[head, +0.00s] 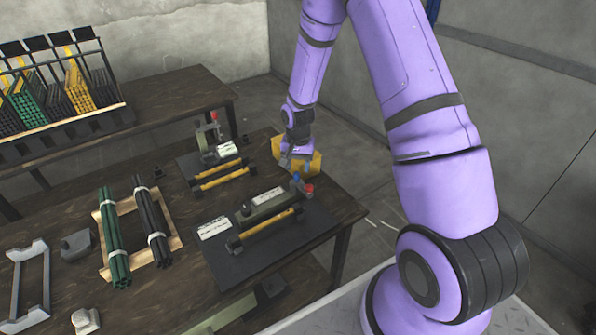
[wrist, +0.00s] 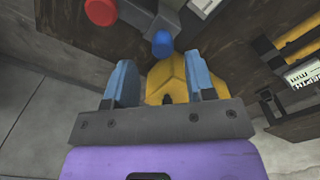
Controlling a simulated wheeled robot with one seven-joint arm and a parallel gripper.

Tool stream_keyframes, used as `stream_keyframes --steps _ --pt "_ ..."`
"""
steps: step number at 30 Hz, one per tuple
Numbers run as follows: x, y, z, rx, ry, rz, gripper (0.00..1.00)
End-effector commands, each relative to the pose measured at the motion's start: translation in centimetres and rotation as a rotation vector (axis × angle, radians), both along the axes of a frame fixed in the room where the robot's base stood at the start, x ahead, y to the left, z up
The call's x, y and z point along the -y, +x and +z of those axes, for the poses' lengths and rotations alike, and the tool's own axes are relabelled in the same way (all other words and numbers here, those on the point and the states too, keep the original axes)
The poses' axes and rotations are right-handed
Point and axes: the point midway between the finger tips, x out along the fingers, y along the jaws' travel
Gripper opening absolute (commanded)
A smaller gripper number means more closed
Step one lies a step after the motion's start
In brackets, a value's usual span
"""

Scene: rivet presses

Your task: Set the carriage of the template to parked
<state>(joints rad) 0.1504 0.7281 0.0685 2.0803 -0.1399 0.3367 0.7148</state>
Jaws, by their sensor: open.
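Two rivet presses stand on dark mats on the wooden table; I cannot tell which one is the template. The nearer press (head: 265,208) has a yellow bar along its front, white labels, and a red knob (wrist: 100,12) and a blue knob (wrist: 162,43) at its right end. The farther press (head: 212,155) has a similar yellow bar and a red-topped post. My gripper (head: 293,165) is open and points down near the right end of the nearer press. In the wrist view, its blue fingers (wrist: 160,72) are apart, with the blue knob just beyond them. The carriage is not clearly identifiable.
A yellow block (head: 317,162) lies by the table's right edge, beneath my gripper. Green and black rod bundles (head: 115,235) lie on a wooden frame at left. A rack of coloured trays (head: 60,95) stands on the back table. Open floor lies right.

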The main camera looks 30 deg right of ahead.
Motion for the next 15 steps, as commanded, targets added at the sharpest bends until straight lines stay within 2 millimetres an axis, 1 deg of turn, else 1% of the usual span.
stream_keyframes --steps 1,6,10,15 --pt "0.0 0.1 1.1 0.004 -0.001 0.0 0.5" --pt "0.1 0.1 4.1 0.004 -0.001 -0.001 0.5" --pt "0.1 0.1 5.9 0.004 0.0 0.0 0.5" --pt "0.1 0.0 7.2 0.002 0.0 -0.001 0.5"
